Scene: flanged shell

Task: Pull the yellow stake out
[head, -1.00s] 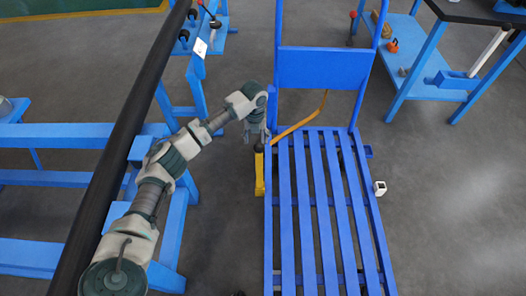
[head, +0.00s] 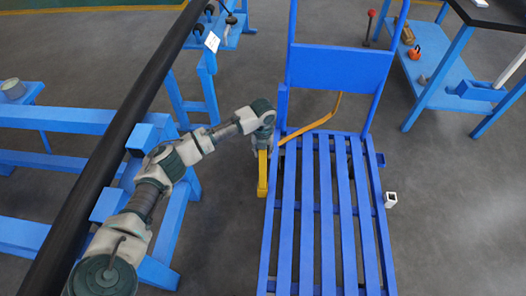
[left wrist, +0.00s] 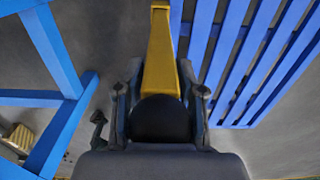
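The yellow stake (head: 262,175) stands beside the left edge of the blue slatted cart (head: 285,215). In the left wrist view the stake (left wrist: 162,55) runs away from the camera, with its round black top (left wrist: 160,120) close to the palm. My left gripper (head: 262,152) is at the upper end of the stake. In the wrist view its fingers (left wrist: 160,72) lie on both sides of the stake, very near it; whether they press on it I cannot tell. The stake's black top is hidden by the gripper in the head view. My right gripper is not in view.
The cart's blue back panel (head: 338,68) rises just right of my left gripper, with an orange-yellow bar (head: 322,118) below it. Blue frames (head: 60,118) and a long black rail (head: 118,138) lie left. A white block (head: 390,200) is on the floor right of the cart.

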